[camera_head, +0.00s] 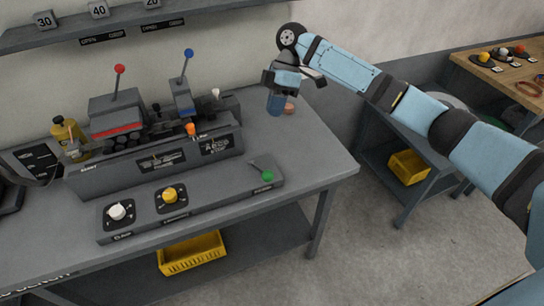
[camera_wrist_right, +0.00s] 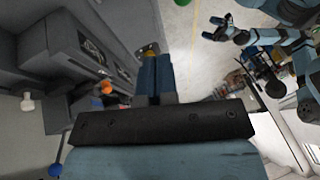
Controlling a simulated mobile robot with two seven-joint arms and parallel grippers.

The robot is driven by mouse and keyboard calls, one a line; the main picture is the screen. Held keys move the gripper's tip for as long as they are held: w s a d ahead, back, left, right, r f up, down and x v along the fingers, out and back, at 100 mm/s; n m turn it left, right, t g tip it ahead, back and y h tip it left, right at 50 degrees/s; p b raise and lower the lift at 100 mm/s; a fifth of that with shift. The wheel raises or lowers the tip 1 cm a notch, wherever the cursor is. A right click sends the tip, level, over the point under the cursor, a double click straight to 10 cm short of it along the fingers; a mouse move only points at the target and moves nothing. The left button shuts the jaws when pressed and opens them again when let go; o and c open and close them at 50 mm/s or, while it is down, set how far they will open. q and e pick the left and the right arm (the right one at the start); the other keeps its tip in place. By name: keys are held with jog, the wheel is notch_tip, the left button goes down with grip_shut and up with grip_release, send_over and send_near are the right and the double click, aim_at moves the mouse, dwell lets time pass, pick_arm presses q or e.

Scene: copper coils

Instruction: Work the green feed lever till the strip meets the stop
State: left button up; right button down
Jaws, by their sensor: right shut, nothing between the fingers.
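The green feed lever (camera_head: 267,175) lies low on the right end of the grey front panel, with a round green knob on a short dark arm. My right gripper (camera_head: 274,104) is shut and empty, its blue fingers pointing down, up and behind the green lever and apart from it. The right wrist view shows the blue fingers together (camera_wrist_right: 157,75). The grey machine (camera_head: 160,155) carries levers and printed labels. I cannot make out the strip or its stop. A small dark gripper shape, likely my left gripper (camera_wrist_right: 222,30), shows in the right wrist view; its jaws are unclear.
A red-knobbed lever (camera_head: 119,69), a blue-knobbed lever (camera_head: 188,53) and an orange knob (camera_head: 191,129) rise from the machine. White (camera_head: 117,211) and yellow (camera_head: 169,195) knobs sit on the front panel. A copper-coloured round piece (camera_head: 290,108) is close to my right gripper.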

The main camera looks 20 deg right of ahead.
jog(key=p, duration=0.2)
send_over(259, 169)
jog(key=d, duration=0.2)
notch_tip(259, 169, down, 8)
jog(key=s+f+p, duration=0.1)
jog(key=s+f, duration=0.2)
jog(key=shift+s+a, duration=0.15)
jog(key=shift+a, duration=0.05)
jog(key=shift+f, duration=0.1)
